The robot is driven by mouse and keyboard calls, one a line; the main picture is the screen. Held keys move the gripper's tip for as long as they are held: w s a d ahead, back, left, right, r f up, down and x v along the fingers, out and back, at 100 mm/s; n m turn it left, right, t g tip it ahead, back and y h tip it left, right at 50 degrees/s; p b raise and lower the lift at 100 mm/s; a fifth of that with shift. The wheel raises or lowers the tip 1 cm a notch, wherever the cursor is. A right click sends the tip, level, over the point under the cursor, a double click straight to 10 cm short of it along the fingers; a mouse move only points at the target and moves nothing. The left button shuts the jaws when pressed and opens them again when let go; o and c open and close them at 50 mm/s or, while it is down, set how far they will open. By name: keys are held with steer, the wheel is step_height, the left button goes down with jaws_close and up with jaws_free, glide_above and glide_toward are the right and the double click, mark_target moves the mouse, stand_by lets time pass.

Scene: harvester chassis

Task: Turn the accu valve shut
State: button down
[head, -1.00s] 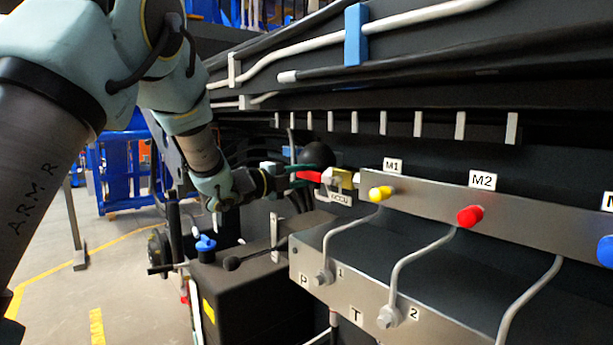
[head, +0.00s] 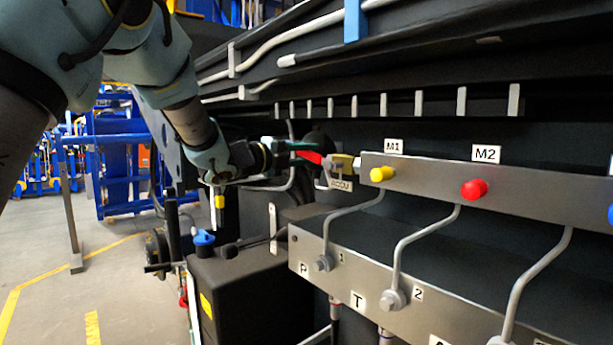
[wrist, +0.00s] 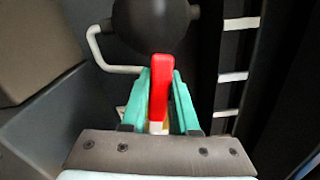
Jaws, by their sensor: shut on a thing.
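The accu valve has a red lever handle (head: 311,157) and a yellow body (head: 343,162), at the left end of the grey manifold beside the M1 port. The ACCU label (head: 341,185) is just below it. My gripper (head: 304,149) reaches in from the left, with its teal fingers at the lever. In the wrist view, the red lever (wrist: 160,85) stands upright between the two fingers (wrist: 161,100), which are shut on it. In the head view the lever slopes, its outer end higher than its valve end. The valve's far side is hidden.
A black ball-shaped accumulator (wrist: 150,22) is close beyond the fingertips. Yellow (head: 382,174) and red (head: 474,189) caps stick out of the manifold to the right. A black tank with a blue cap (head: 203,238) stands below my arm. Open floor lies at the left.

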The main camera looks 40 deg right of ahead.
mark_target(321, 155)
steer(key=r+m+b, duration=0.1)
steer(key=b, duration=0.2)
steer(key=s+m+b, duration=0.1)
steer(key=m+b, duration=0.1)
steer(key=b, duration=0.1)
steer(key=shift+a+r+m, duration=0.1)
steer(key=shift+r+m, duration=0.2)
steer(key=shift+r, duration=0.1)
steer(key=s+r+m+b, duration=0.1)
steer(key=b, duration=0.1)
steer(key=r+m+b, duration=0.1)
steer(key=m+b, duration=0.1)
steer(key=b, duration=0.1)
steer(key=shift+s+m+b, duration=0.3)
steer(key=shift+s, duration=0.1)
steer(key=s+r+m+b, duration=0.1)
steer(key=m+b, duration=0.1)
steer(key=s+m+b, duration=0.1)
steer(key=b, duration=0.1)
steer(key=shift+s+a+r+m, duration=0.1)
steer(key=shift+s+r+m, duration=0.05)
steer(key=shift+r+m, duration=0.25)
steer(key=shift+s+r+m+b, duration=0.2)
steer(key=shift+s+m+b, duration=0.65)
steer(key=shift+m+b, duration=0.3)
steer(key=shift+s+r+m+b, duration=0.2)
steer(key=shift+s+m+b, duration=0.6)
steer(key=shift+m+b, duration=0.35)
